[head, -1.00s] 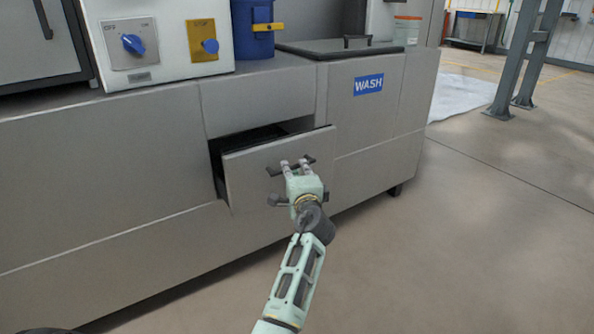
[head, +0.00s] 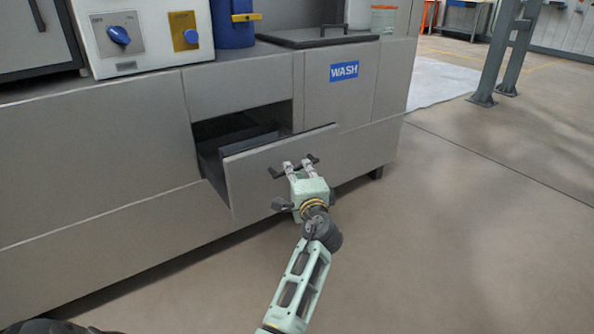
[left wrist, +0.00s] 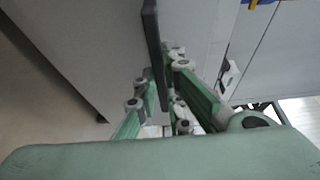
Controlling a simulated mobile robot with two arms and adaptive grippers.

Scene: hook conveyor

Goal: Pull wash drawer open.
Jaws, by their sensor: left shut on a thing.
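The wash drawer (head: 250,178) stands partly open in the grey cabinet, left of and below the blue WASH sign (head: 344,71). Its dark interior shows behind the front panel. My left gripper (head: 302,166) is at the drawer front, shut on the dark bar handle (head: 277,171). In the left wrist view the handle (left wrist: 152,50) runs between the green fingers (left wrist: 163,88), close to the drawer front (left wrist: 90,45). Part of the handle is hidden by the fingers. My right gripper is not in view.
A control box (head: 142,38) with blue knobs and a blue container (head: 233,22) stand on the cabinet top. A lidded basin (head: 317,38) is at its right. The floor (head: 440,240) in front and to the right is clear. A grey metal post (head: 510,50) stands farther back.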

